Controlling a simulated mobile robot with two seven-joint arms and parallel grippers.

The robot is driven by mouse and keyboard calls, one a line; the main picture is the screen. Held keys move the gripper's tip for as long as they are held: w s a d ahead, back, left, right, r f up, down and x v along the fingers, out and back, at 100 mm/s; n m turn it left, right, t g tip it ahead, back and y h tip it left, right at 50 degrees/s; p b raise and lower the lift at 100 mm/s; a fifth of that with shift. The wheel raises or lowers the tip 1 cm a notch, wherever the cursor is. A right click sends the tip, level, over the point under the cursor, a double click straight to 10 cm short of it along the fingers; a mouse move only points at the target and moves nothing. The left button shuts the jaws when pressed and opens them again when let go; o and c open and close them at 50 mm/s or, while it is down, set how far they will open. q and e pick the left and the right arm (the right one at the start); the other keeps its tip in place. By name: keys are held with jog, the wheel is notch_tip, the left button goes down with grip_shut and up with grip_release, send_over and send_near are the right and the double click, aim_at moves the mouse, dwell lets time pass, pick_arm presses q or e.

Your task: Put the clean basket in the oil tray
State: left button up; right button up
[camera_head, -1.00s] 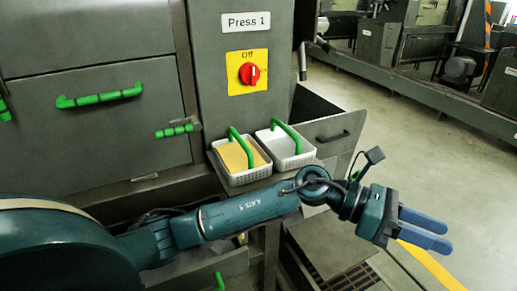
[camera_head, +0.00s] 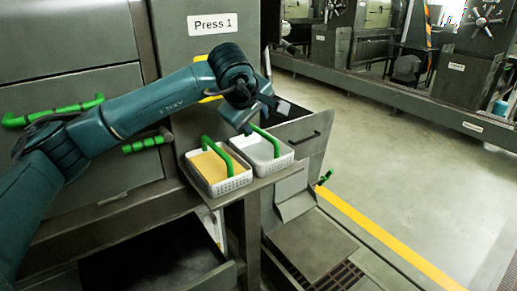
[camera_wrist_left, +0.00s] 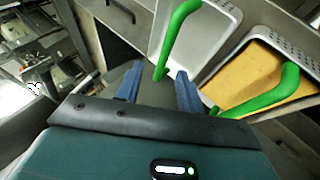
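The clean basket (camera_head: 262,151) is white and empty with a green arched handle. It stands upright on a small shelf at the press, right of a second basket. In the left wrist view the clean basket (camera_wrist_left: 217,42) is at upper middle. My left gripper (camera_head: 248,127) is above and close to its handle, partly hidden by my wrist in the head view. In the left wrist view its blue fingers (camera_wrist_left: 158,72) are spread and hold nothing, with the handle's lower end just beyond them. I cannot tell surely which part is the oil tray. My right gripper is out of view.
The second basket (camera_head: 227,181) holds yellow-tan material and has a green handle beside the clean one. A dark open bin (camera_head: 306,137) with a handle is right of the shelf (camera_head: 259,187). Clear floor lies further right, with a yellow line.

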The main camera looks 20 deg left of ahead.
aim_at(260, 131)
pick_arm(q)
jog(key=x, duration=0.3)
jog(key=shift+s+f+p+x, duration=0.15)
jog(key=shift+p+x, duration=0.3)
jog(key=shift+x, duration=0.85)
jog(key=shift+s+f+p+x, duration=0.15)
jog(key=shift+p+x, duration=0.25)
jog(key=shift+x, duration=0.9)
jog(key=shift+r, duration=0.1)
jog(key=shift+c, duration=0.6)
grip_shut()
